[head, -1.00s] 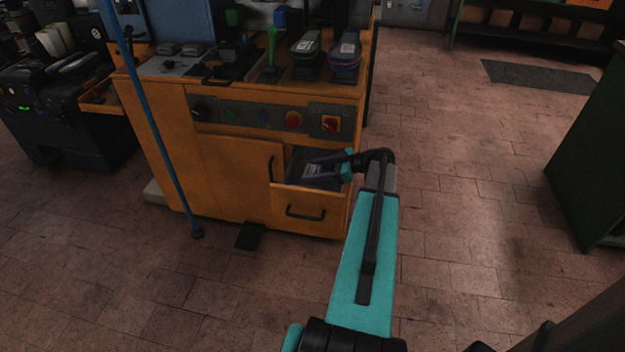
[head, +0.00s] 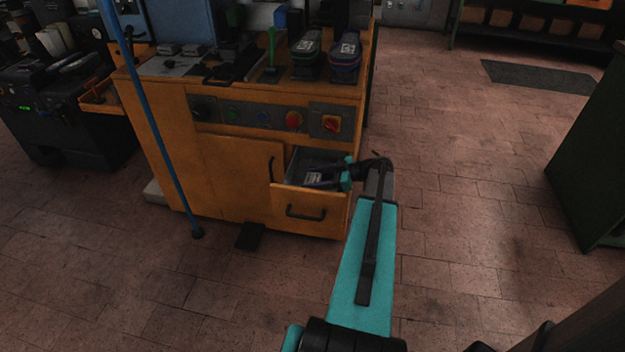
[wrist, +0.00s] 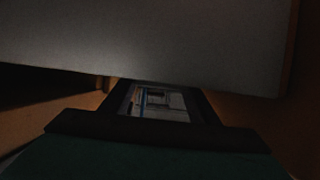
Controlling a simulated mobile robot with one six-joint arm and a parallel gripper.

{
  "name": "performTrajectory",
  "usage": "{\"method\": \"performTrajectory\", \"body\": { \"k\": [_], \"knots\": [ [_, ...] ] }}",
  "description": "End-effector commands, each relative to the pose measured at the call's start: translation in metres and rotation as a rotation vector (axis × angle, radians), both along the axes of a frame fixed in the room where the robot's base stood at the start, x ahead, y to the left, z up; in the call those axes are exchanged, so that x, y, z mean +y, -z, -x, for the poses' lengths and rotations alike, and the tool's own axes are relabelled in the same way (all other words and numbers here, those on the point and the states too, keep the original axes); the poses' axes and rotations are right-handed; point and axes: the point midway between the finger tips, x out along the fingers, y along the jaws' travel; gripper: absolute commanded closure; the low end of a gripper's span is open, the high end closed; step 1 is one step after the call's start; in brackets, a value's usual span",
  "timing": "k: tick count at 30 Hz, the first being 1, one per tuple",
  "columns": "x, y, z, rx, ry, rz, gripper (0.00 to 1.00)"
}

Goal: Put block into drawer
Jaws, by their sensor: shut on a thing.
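The block (head: 314,179), dark with a pale label, is low inside the open drawer (head: 283,201) of the orange cabinet. My gripper (head: 328,177) reaches into the drawer from the right and is shut on the block. The drawer's front panel hides the lower part of the block, so I cannot tell whether it touches the drawer floor. In the wrist view, the dark block (wrist: 155,102) with its picture-like label lies just beyond the gripper's teal and black parts. A large pale surface fills the top of that view.
The orange cabinet (head: 226,165) has a closed door left of the drawer and a row of knobs above. Two dark shoe-like pieces (head: 307,58) stand on its top. A blue pole (head: 150,125) stands in front at the left.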

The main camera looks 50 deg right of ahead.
Motion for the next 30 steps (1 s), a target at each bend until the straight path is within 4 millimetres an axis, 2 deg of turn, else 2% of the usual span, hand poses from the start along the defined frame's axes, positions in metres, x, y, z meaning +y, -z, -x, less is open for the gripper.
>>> {"method": "performTrajectory", "body": {
  "k": [30],
  "knots": [
    [0.000,0.011,0.000,-0.002,0.000,0.000,0.79]
  ]
}}
